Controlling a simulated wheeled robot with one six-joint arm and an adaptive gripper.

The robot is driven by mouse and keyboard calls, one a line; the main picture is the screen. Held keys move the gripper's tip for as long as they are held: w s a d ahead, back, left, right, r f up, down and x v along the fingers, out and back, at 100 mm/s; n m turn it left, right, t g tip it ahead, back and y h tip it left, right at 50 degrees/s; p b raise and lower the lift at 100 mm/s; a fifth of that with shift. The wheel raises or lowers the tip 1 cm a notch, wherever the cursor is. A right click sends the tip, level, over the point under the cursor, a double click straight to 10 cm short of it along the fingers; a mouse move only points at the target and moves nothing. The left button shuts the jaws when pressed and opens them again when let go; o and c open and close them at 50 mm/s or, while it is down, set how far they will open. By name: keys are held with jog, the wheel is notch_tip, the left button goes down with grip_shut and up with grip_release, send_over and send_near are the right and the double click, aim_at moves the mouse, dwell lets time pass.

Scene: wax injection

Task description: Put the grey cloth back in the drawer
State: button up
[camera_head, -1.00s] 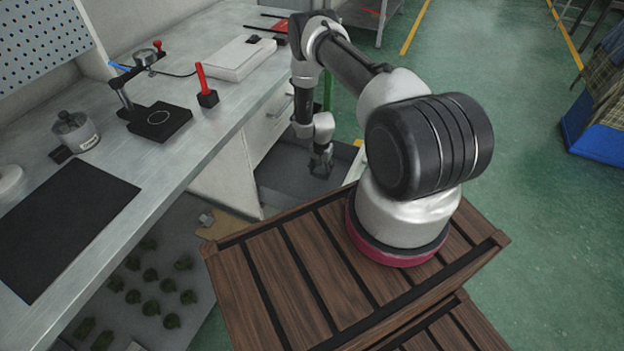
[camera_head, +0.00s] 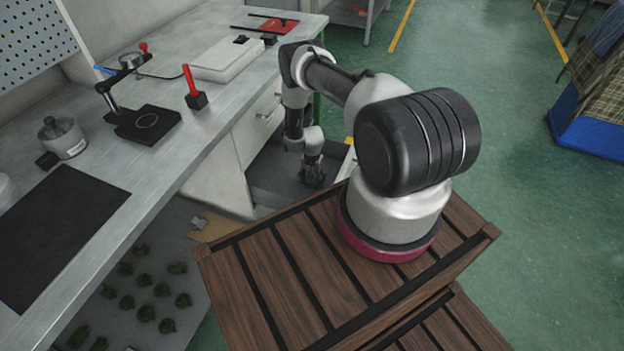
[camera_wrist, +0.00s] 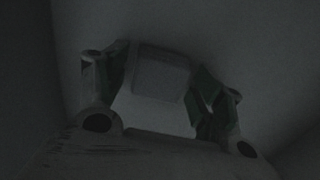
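The open grey drawer (camera_head: 268,172) sticks out below the workbench, beside its white cabinet. My gripper (camera_head: 314,178) points down inside the drawer, near its right side. The wrist view is very dark. In it my gripper's two fingers stand on either side of a small grey block-like bundle (camera_wrist: 160,70), which looks like the folded grey cloth, and seem to press on it. The drawer's plain floor (camera_wrist: 230,40) lies behind it. I cannot tell whether the bundle touches the floor. In the head view the cloth is too small and dark to make out.
Several small green pieces lie on a lower shelf (camera_head: 185,250).

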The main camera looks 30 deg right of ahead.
jog(key=shift+r, duration=0.1)
notch_tip(320, 180, up, 12)
notch_tip(320, 180, up, 46)
jog(key=n+t, duration=0.2)
jog(key=n, duration=0.3)
send_over(312, 180)
jog(key=a, duration=0.3)
jog(key=s+a+r+n+t, duration=0.1)
jog(key=s+a+r+n, duration=0.2)
jog(key=s+r, duration=1.15)
jog(key=s+r+n, duration=0.1)
jog(key=s+r, duration=0.1)
jog(key=s, duration=0.6)
jog(key=s+a+r+n+t, duration=0.1)
jog(key=s, duration=0.7)
jog(key=shift+s+r, duration=0.25)
jog(key=shift+r, duration=0.1)
